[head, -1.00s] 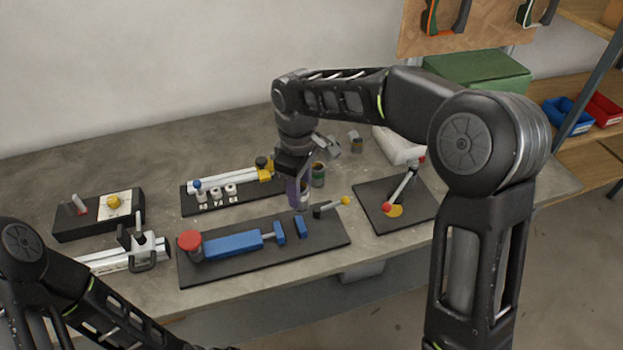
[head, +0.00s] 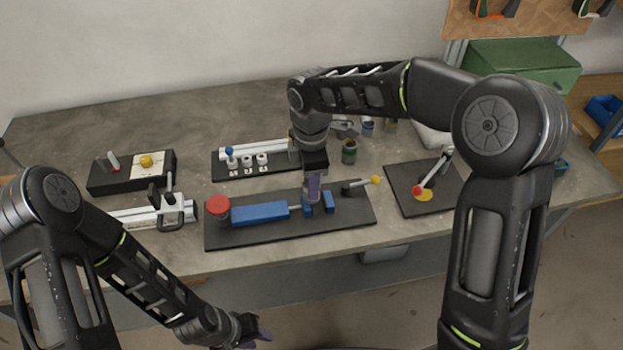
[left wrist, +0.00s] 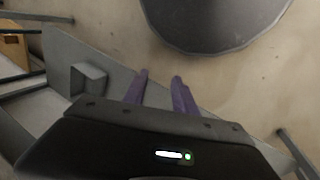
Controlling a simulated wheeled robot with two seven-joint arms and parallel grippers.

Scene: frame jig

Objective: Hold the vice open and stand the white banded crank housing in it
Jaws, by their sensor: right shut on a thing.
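The vice is a blue body (head: 260,213) with a red knob (head: 217,207) at its left end, on a black base plate (head: 350,222). Its blue sliding jaw (head: 308,209) and blue fixed jaw (head: 328,200) stand at the right, with a gap between them. My right gripper (head: 314,198) points down and is shut on the sliding jaw, partly covering it. My left gripper (head: 258,331) is low in front of the table, open and empty; its parted purple fingers show in the left wrist view (left wrist: 160,90). Small white pieces (head: 247,166) stand behind the vice; I cannot tell whether one is the crank housing.
A silver rail fixture (head: 150,215) and a black box with a yellow knob (head: 146,161) are at the left. A lever plate (head: 440,201) is at the right. A green can (head: 349,152) and other cans stand behind. A ball-tipped lever (head: 360,185) sits beside the vice.

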